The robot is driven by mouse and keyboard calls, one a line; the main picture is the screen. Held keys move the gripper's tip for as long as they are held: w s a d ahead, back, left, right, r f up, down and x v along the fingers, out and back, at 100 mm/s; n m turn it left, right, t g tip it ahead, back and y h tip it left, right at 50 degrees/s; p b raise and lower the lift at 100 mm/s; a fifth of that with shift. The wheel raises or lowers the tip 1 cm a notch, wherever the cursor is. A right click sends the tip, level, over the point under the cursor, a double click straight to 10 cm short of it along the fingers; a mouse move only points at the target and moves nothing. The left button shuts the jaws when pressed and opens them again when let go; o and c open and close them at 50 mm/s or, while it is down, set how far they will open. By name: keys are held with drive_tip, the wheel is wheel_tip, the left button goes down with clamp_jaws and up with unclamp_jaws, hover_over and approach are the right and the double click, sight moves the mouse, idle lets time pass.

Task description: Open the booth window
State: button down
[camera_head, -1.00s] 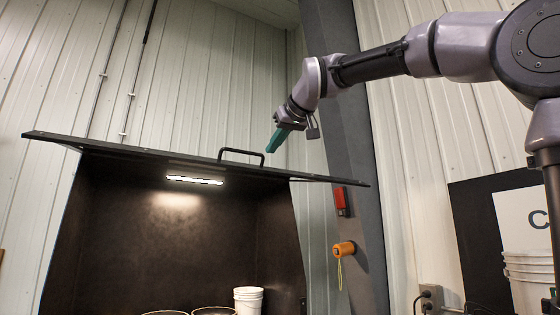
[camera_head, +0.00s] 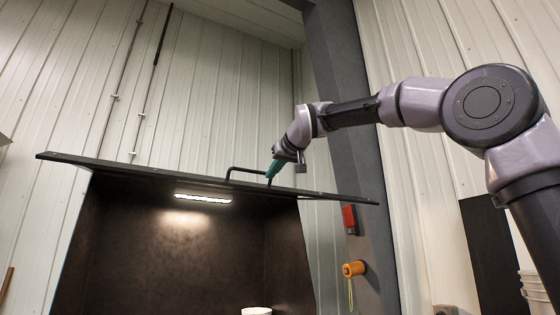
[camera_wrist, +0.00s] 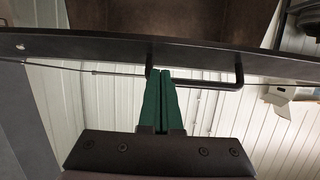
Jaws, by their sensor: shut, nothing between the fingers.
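The booth window (camera_head: 130,168) is a dark flat panel, swung up to roughly level at the top of the dark booth (camera_head: 160,262). A black bar handle (camera_head: 246,169) stands up from it. My gripper (camera_head: 270,172) is shut, its green fingers close together, by the right end of the handle. In the wrist view the fingertips (camera_wrist: 161,74) reach up to the panel (camera_wrist: 100,46) beside one post of the handle (camera_wrist: 210,86). The bar is not between the fingers. I cannot tell whether they touch the handle or panel.
A lit lamp (camera_head: 203,198) hangs inside the booth, above a white bucket (camera_head: 256,311). A grey column (camera_head: 350,130) stands to the right, with a red box (camera_head: 349,219) and an orange fitting (camera_head: 354,268).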

drive_tip(key=shift+w+a+f, duration=0.15)
drive_tip(key=shift+w+f, duration=0.05)
drive_tip(key=shift+f, duration=0.4)
drive_tip(key=shift+w+a+f, duration=0.15)
drive_tip(key=shift+w+f, duration=0.05)
drive_tip(key=shift+f, duration=0.35)
drive_tip(key=shift+f, duration=0.1)
